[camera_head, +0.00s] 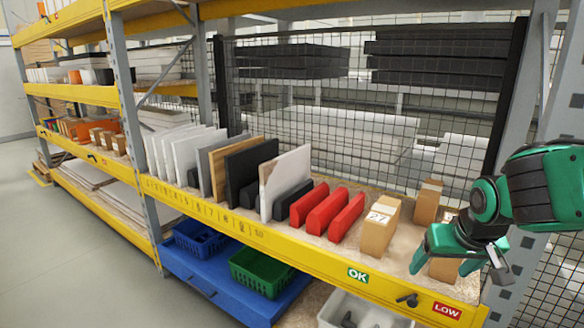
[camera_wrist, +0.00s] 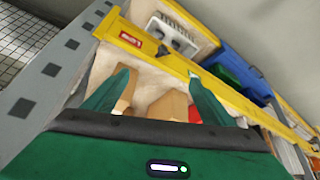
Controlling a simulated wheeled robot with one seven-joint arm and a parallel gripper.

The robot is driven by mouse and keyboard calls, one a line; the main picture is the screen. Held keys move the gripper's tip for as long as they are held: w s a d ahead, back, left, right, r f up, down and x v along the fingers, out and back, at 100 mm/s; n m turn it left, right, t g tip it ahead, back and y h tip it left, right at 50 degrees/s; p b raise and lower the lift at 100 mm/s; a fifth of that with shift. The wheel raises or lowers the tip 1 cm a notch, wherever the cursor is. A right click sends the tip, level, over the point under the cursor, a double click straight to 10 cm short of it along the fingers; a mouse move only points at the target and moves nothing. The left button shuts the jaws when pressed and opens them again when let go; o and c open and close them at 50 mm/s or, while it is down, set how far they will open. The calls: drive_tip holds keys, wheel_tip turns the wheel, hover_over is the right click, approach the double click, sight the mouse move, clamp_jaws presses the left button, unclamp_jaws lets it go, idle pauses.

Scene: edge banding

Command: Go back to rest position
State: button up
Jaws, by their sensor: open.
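My gripper (camera_head: 462,258) is green and hangs at the right end of the yellow-edged shelf (camera_head: 330,262), over the cardboard boxes. In the wrist view my gripper (camera_wrist: 158,92) shows its two green fingers spread well apart. A cardboard box (camera_wrist: 124,96) shows by the left finger and another box (camera_wrist: 170,104) shows between the fingers. Neither finger clearly holds anything. In the head view my arm partly hides the rightmost box (camera_head: 445,268).
A numbered box (camera_head: 378,228), red blocks (camera_head: 326,212) and upright panels (camera_head: 240,170) stand along the shelf. A grey upright (camera_head: 515,262) is close to my arm. Below are a blue bin (camera_head: 200,238), a green bin (camera_head: 262,270) and a white bin (camera_head: 365,312). Floor at left is clear.

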drive_tip(key=s+a+n+g, duration=0.1)
drive_tip(key=s+a+n, duration=0.1)
drive_tip(key=s, duration=0.4)
drive_tip(key=s+d+m+g, duration=0.2)
drive_tip(key=s+d+m, duration=0.1)
drive_tip(key=s+d, duration=0.2)
drive_tip(key=s+d+f+m+g+y, duration=0.1)
drive_tip(key=s+d, duration=0.4)
drive_tip(key=s, duration=0.5)
drive_tip(key=m+g, duration=0.1)
drive_tip(key=m, duration=0.1)
drive_tip(key=shift+s+d+f+m+g, duration=0.25)
drive_tip(key=shift+d+f+m+g, duration=0.05)
drive_tip(key=shift+m, duration=0.1)
drive_tip(key=shift+w+f, duration=0.25)
drive_tip(key=shift+w, duration=0.4)
